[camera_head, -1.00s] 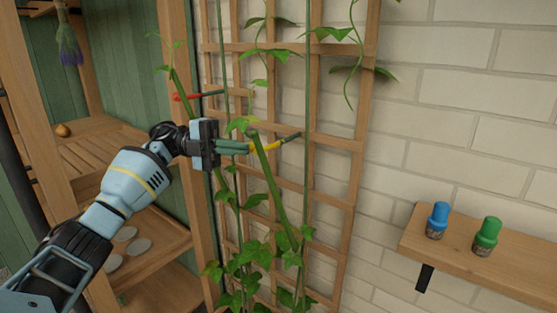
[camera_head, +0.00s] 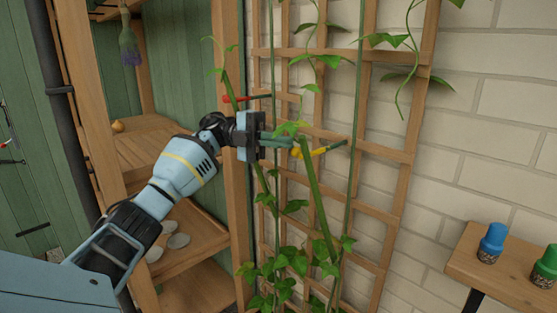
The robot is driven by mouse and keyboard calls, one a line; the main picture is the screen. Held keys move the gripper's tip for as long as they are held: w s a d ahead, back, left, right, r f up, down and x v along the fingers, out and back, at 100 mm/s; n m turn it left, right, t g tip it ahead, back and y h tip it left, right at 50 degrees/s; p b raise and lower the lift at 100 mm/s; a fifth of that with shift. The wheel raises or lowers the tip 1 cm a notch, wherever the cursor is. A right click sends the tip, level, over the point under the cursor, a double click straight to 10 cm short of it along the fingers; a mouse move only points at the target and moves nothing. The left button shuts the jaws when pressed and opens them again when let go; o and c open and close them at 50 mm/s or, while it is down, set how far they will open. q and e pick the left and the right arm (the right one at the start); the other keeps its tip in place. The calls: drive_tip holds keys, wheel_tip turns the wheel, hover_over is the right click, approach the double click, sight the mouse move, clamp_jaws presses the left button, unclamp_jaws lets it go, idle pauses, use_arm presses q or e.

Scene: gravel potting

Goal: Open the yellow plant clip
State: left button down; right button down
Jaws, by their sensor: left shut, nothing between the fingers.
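The yellow plant clip (camera_head: 318,152) sits on the trellis at a green stem (camera_head: 318,195), with a dark tip on its right side by a vertical stake. My left gripper (camera_head: 284,141) comes in from the left. Its fingers are shut with nothing between them, and their tips are right beside the clip's left end. I cannot tell whether they touch it. A leaf partly covers the fingers. A red clip (camera_head: 240,99) is higher up to the left. My right gripper is not in view.
The wooden trellis (camera_head: 397,155) with climbing vines stands against a pale brick wall (camera_head: 490,130). A wooden shelf unit (camera_head: 235,205) is close behind my left arm. A small shelf (camera_head: 490,283) at the lower right holds a blue bottle (camera_head: 491,243) and a green bottle (camera_head: 546,266).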

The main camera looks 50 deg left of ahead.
use_arm(q)
drive_tip(key=s+d+r+b, duration=0.2)
drive_tip(key=s+d+b, duration=0.3)
drive_tip(key=s+d, duration=0.6)
drive_tip(key=shift+s+r, duration=0.4)
idle(0.3)
idle(0.4)
